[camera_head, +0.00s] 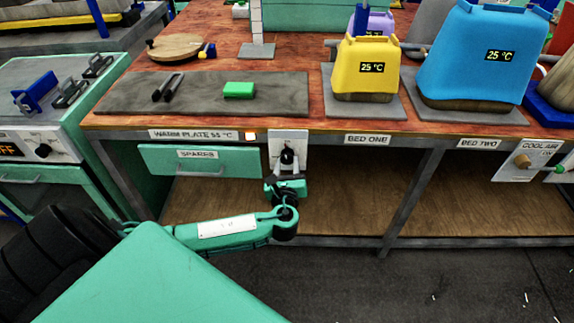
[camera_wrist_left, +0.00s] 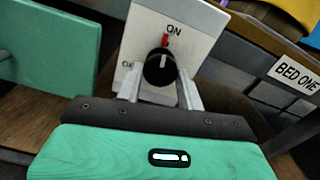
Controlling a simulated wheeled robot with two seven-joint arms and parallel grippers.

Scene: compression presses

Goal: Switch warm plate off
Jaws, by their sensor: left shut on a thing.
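The warm plate (camera_head: 205,104) is a dark grey slab on the bench, with a "WARM PLATE 55 °C" label (camera_head: 193,135) below it. A small orange-white lamp (camera_head: 250,136) beside the label looks lit. Its switch plate (camera_head: 289,138) hangs at the bench front and carries a black knob (camera_wrist_left: 159,70). In the left wrist view the knob's red mark points up to "ON"; the other word, at left, is partly hidden. My left gripper (camera_head: 287,168) is shut on the knob, with one finger on each side (camera_wrist_left: 161,88). My right gripper is out of view.
A green block (camera_head: 239,90) and black tongs (camera_head: 168,87) lie on the warm plate. A "SPARES" drawer (camera_head: 200,160) is left of the switch. A "COOL AIR" knob (camera_head: 523,160) is far right.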

